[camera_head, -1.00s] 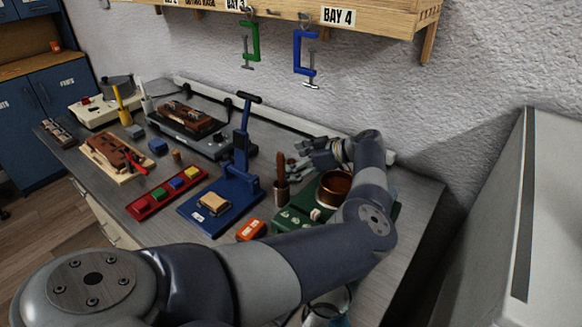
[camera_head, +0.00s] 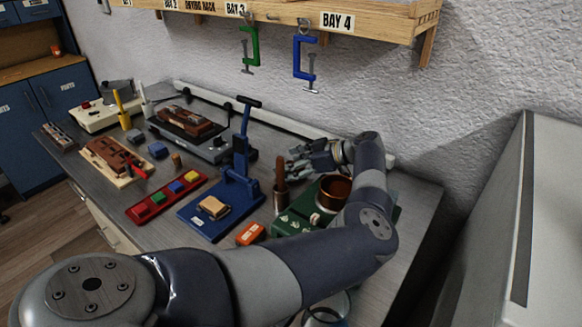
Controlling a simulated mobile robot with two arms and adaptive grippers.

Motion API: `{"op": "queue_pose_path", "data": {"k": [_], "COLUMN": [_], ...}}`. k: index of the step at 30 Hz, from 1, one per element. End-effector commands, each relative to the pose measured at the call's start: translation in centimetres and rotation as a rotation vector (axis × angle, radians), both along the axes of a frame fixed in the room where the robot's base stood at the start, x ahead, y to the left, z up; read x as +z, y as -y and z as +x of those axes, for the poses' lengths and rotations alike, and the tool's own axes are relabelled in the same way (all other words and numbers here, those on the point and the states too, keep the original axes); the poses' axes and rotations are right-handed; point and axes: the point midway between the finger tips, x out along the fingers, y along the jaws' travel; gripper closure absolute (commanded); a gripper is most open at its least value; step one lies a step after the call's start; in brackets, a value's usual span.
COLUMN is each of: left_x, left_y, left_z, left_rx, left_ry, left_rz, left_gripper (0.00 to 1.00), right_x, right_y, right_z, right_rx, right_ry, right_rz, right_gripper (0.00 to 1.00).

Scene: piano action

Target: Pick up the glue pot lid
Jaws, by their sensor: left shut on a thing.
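The copper-coloured glue pot (camera_head: 335,190) stands in a green unit (camera_head: 291,220) at the right end of the bench, its top open. My left arm reaches across the front of the bench and bends behind the pot. My left gripper (camera_head: 299,161) is just behind and left of the pot, above the bench. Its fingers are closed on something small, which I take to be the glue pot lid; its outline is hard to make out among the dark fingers. My right gripper is not in view.
A brown-handled tool stands in a holder (camera_head: 281,197) left of the pot. A blue press (camera_head: 237,182), an orange block (camera_head: 250,234) and a red tray (camera_head: 150,203) lie further left. The wall and rack are behind. A clear round container shows under my arm.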

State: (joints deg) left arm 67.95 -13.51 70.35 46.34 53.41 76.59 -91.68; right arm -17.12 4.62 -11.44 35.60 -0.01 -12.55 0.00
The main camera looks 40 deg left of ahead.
Motion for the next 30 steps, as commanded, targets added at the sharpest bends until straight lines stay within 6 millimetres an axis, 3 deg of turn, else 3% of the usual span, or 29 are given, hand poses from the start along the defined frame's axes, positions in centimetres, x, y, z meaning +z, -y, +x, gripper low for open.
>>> {"op": "queue_pose_path", "data": {"k": [18,30], "left_x": [11.6,11.1], "left_y": [0.1,9.1], "left_z": [0.1,3.0], "left_rx": [0.0,-0.008], "left_ry": [0.003,-0.001], "left_rz": [0.001,0.002], "left_gripper": [0.51,0.51], "right_x": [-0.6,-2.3], "right_y": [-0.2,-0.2], "right_z": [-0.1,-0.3], "right_rx": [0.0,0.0], "right_ry": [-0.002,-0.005], "right_rz": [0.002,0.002], "right_gripper": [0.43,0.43]}}
